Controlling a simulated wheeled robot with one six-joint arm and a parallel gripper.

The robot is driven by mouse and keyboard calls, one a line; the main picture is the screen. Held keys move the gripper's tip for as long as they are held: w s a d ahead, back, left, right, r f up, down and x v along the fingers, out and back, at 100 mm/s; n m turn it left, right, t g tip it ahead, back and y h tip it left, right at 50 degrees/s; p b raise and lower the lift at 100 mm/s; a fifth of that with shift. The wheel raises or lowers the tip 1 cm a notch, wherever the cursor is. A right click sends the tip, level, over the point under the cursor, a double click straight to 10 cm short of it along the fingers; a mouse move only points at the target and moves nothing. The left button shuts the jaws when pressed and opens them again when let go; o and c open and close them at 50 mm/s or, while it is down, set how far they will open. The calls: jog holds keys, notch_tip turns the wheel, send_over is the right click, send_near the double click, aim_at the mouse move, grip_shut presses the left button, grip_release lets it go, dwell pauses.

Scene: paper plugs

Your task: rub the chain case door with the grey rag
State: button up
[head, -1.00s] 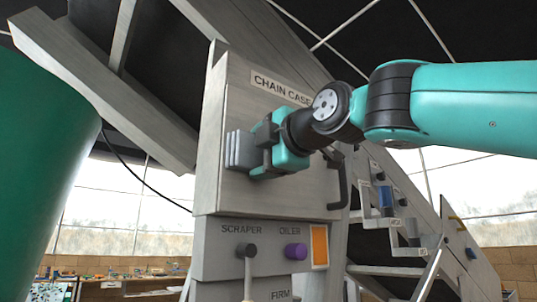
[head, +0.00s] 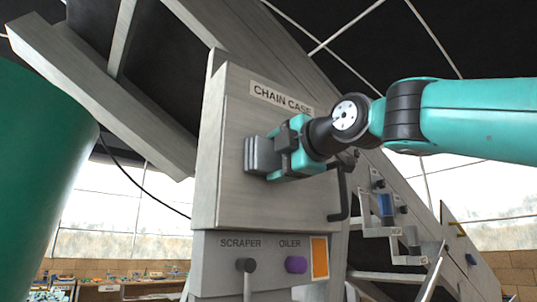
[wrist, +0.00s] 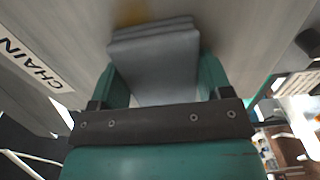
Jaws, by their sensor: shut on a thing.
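The chain case door (head: 237,188) is a grey panel with a "CHAIN CASE" label in the upper part and a dark handle (head: 344,195) on its right side. My gripper (head: 275,156) is in front of the door's middle, shut on the folded grey rag (head: 258,155). In the wrist view the rag (wrist: 155,60) lies between the two teal fingers, its far edge at or very near the door surface (wrist: 235,40). I cannot tell for certain whether it touches. A faint yellow-brown smear (wrist: 132,12) shows on the door just beyond the rag.
Below the door is a panel with a SCRAPER lever (head: 246,267), a purple OILER knob (head: 296,264) and an orange plate (head: 320,258). A large green rounded body (head: 40,190) fills the left edge. Grey sloping beams rise behind the door.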

aim_at(262, 153)
jog(key=w+d, duration=0.4)
jog(key=d, duration=0.2)
jog(key=shift+w+d+f, duration=0.15)
jog(key=shift+w+d, duration=0.15)
jog(key=shift+d, duration=0.1)
dwell(0.3)
jog(key=shift+s+a+b, duration=0.4)
jog(key=shift+s+a, duration=0.75)
jog(key=shift+a, duration=0.55)
jog(key=shift+s+a+b, duration=0.45)
jog(key=shift+s+a, duration=0.65)
jog(key=shift+a, duration=0.55)
jog(key=shift+s+a+b, duration=0.4)
jog(key=shift+s+a, duration=0.75)
jog(key=shift+a, duration=0.55)
jog(key=b+v, duration=0.2)
jog(key=v, duration=0.4)
jog(key=shift+b, duration=0.35)
jog(key=shift+d, duration=0.1)
